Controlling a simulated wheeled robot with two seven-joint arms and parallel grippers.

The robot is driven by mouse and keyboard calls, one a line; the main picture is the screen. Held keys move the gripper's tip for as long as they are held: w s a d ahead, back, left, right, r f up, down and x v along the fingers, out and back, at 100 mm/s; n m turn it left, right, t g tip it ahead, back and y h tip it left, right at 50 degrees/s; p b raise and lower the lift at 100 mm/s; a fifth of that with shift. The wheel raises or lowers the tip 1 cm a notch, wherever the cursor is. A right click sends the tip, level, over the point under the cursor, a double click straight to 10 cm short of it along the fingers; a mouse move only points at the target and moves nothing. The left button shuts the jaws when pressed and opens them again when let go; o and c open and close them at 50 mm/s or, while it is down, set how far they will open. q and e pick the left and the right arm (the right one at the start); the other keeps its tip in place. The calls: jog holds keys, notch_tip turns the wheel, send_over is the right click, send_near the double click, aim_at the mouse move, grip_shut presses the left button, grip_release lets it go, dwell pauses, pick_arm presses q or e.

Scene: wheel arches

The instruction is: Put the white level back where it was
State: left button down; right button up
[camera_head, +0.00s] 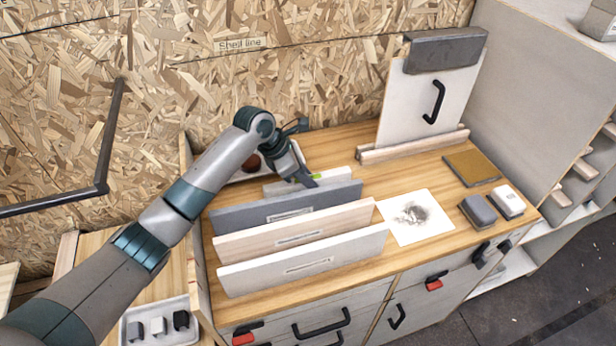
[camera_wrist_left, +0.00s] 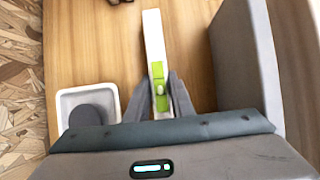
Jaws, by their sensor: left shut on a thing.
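The white level (camera_head: 275,188) has a green vial section and lies behind the dark grey upright board, which hides its lower part. In the left wrist view the level (camera_wrist_left: 153,40) runs lengthwise away from my gripper. My left gripper (camera_head: 306,181) is shut on the level at its green section, and its fingers (camera_wrist_left: 159,97) show on both sides there. I cannot tell whether the level touches the bench. My right gripper is not in view.
A dark grey board (camera_head: 240,218), a pale wood board (camera_head: 350,218) and a white board (camera_head: 350,250) stand upright in front of the level. A white tray with a round dark thing (camera_wrist_left: 90,118) sits beside the level. A white panel (camera_head: 400,105) stands at the back right.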

pick_arm(q)
jog(key=c, duration=1.6)
grip_release()
jog(key=shift+f, duration=0.1)
jog(key=shift+o, duration=0.3)
jog(key=b+v, duration=0.2)
jog(key=v, duration=1)
jog(key=shift+d, duration=0.1)
